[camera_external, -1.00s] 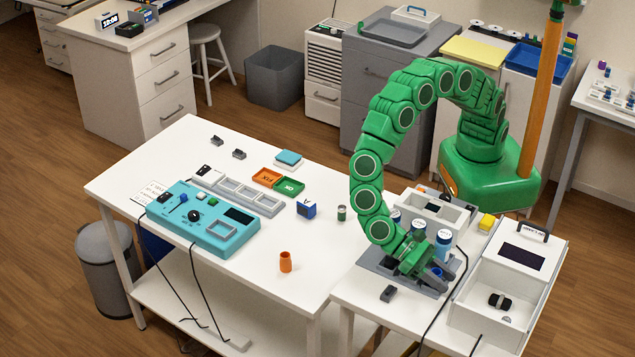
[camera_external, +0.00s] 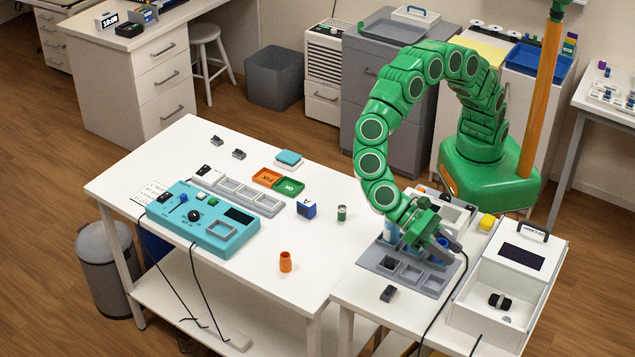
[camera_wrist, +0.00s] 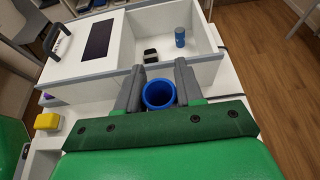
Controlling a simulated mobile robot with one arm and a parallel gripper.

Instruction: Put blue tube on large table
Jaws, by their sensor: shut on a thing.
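The blue tube (camera_wrist: 158,94) shows in the wrist view as an open blue ring between the two grey fingers. My gripper (camera_external: 446,243) is shut on it above the grey rack (camera_external: 380,262) on the small right-hand table; a little blue shows between the fingers in the external view. The fingers and hand hide most of the tube there, and I cannot tell how far its lower end is from the rack. The large table (camera_external: 330,245) is the white one to the left, with bare surface near its right side.
A teal control box (camera_external: 203,222), an orange cup (camera_external: 286,262), a blue block (camera_external: 306,209) and a small green-and-white jar (camera_external: 341,213) stand on the large table. A white instrument (camera_external: 515,265) is right of the rack. A small dark block (camera_external: 388,293) lies before the rack.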

